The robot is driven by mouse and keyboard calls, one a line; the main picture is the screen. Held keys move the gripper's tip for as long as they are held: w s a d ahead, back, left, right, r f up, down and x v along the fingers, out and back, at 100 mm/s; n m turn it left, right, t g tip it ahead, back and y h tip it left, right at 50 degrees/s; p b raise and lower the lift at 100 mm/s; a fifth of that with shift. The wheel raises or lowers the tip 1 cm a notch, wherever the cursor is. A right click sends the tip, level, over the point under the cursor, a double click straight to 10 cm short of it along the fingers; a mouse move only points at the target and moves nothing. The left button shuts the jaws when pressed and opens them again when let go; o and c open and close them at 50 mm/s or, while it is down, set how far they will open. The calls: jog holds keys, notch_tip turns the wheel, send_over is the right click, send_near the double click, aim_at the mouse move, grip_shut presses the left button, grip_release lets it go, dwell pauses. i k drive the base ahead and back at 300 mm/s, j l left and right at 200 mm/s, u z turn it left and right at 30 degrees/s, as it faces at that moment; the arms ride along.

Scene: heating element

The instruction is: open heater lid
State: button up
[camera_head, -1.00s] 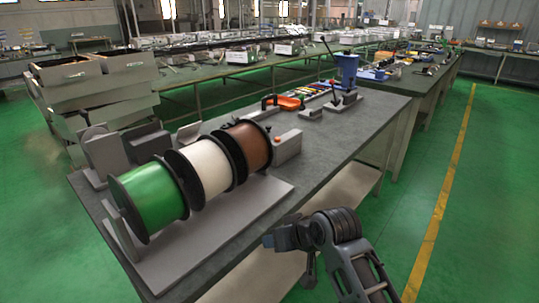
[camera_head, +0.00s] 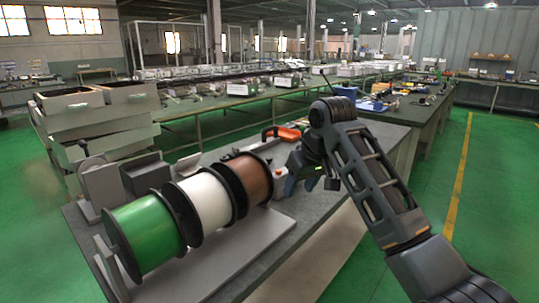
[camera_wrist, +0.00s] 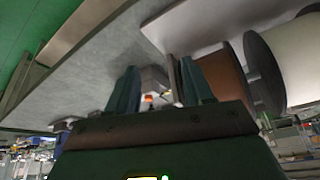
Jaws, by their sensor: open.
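A small grey box with an orange-red button, which looks like the heater (camera_head: 279,190), stands on the workbench just right of the brown spool. It is partly hidden behind my gripper (camera_head: 298,183). In the wrist view the grey box (camera_wrist: 153,77) shows between and beyond the two fingers, with its orange button near it. My gripper (camera_wrist: 160,78) is open and empty, its teal fingers apart. It hovers near the box; I cannot tell whether it touches. The lid cannot be made out clearly.
Green, white and brown spools (camera_head: 205,204) stand on a grey base left of my gripper. In the wrist view the brown spool (camera_wrist: 222,72) is close to the right finger. An orange-handled tool (camera_head: 283,134) lies behind. The workbench (camera_head: 330,220) is bare along its front edge.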

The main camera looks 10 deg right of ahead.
aim_at(275, 164)
jog(key=i, duration=0.95)
